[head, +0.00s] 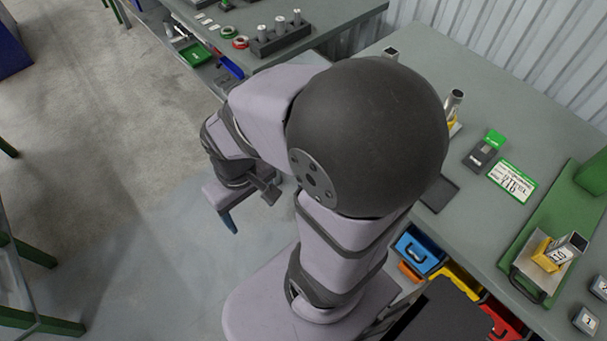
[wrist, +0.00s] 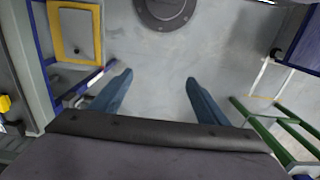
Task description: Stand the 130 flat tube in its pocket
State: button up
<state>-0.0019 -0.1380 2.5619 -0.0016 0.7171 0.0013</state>
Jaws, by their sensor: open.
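Rectangular metal tubes show on the grey table at right in the head view. One tube (head: 571,246) stands in a yellow holder (head: 546,257) on a green board (head: 525,230). Another tube (head: 453,100) stands tilted by a yellow part farther back, partly hidden by my arm. A third tube end (head: 390,52) shows behind my arm. I cannot read which is the 130 one, and I cannot make out the pocket. My gripper (head: 229,222) hangs over the floor at left, away from the tubes. In the wrist view its blue fingers (wrist: 158,80) are apart with nothing between them.
A labelled card (head: 513,182) and a grey and green device (head: 487,149) lie on the table. Numbered blocks (head: 586,321) stand at the right edge. Coloured bins (head: 419,250) sit under the front edge. A second bench (head: 330,22) with a block of round parts is at the back.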

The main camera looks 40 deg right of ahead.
jog(key=shift+d, duration=0.1)
jog(key=s+d+f+m+b, duration=0.2)
jog(key=s+d+m, duration=0.3)
jog(key=d, duration=0.4)
jog(key=s+d+f+m+h+b, duration=0.1)
jog(key=s+d+m+b, duration=0.3)
jog(key=d, duration=0.6)
jog(key=s+d+f+m+b, duration=0.1)
jog(key=s+d+f+m, duration=0.1)
jog(key=s+d+m, duration=0.55)
jog(key=d+r+h, duration=0.3)
jog(key=d+r, duration=0.5)
jog(key=d, duration=0.6)
jog(key=shift+t, duration=0.3)
jog(key=shift+w+p+x, duration=0.15)
jog(key=shift+p+x, duration=0.25)
jog(key=shift+x, duration=1.45)
jog(key=shift+w+p+x, duration=0.1)
jog(key=shift+p+x, duration=0.25)
jog(key=shift+x, duration=1.5)
